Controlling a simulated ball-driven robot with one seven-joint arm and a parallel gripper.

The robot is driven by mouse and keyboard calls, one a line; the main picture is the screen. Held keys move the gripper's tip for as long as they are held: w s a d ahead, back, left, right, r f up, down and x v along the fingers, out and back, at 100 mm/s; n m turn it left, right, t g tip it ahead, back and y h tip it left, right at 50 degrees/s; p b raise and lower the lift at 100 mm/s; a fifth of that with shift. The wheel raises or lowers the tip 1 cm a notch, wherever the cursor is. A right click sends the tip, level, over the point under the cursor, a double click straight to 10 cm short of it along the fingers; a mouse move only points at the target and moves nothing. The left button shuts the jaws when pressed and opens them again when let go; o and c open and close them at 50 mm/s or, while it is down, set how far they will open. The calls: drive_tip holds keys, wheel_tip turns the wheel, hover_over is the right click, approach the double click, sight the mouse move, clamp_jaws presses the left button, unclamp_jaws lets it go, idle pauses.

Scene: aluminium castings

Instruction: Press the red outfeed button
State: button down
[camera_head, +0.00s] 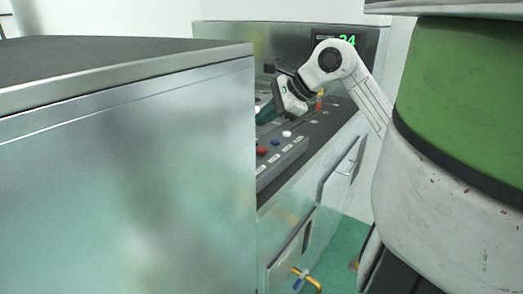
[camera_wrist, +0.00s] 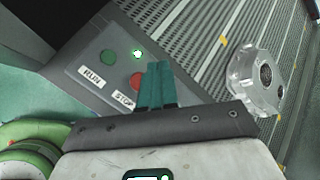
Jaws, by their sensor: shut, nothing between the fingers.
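In the wrist view a grey control box carries a red button (camera_wrist: 137,80) beside the STOP label. A green button (camera_wrist: 108,57) sits by the RUN label, and a small bright green-white lamp (camera_wrist: 137,54) is near it. My gripper (camera_wrist: 156,66) has its teal fingers shut together and empty. The fingers overlap the right edge of the red button in this view; I cannot tell whether they touch it. In the head view my gripper (camera_head: 265,113) is over the machine's counter, partly cut off by the cabinet edge. Which button is the outfeed one is not readable.
A ribbed conveyor (camera_wrist: 190,35) bears a round aluminium casting (camera_wrist: 255,78) right of the fingers. In the head view a large metal cabinet (camera_head: 130,180) blocks the left. Another panel has red (camera_head: 262,151), blue (camera_head: 275,143) and white (camera_head: 287,134) buttons. A display (camera_head: 346,40) reads 24.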

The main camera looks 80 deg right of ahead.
sight(265, 150)
wheel_tip(265, 150, down, 4)
drive_tip(key=shift+b, duration=0.95)
drive_tip(key=shift+f+b, duration=0.6)
drive_tip(key=shift+b, duration=0.25)
drive_tip(key=shift+f+b, duration=0.85)
drive_tip(key=shift+b, duration=0.9)
idle(1.2)
idle(0.4)
drive_tip(key=shift+r, duration=0.9)
drive_tip(key=shift+r, duration=0.1)
drive_tip(key=shift+r+p, duration=0.85)
drive_tip(key=shift+r, duration=1.55)
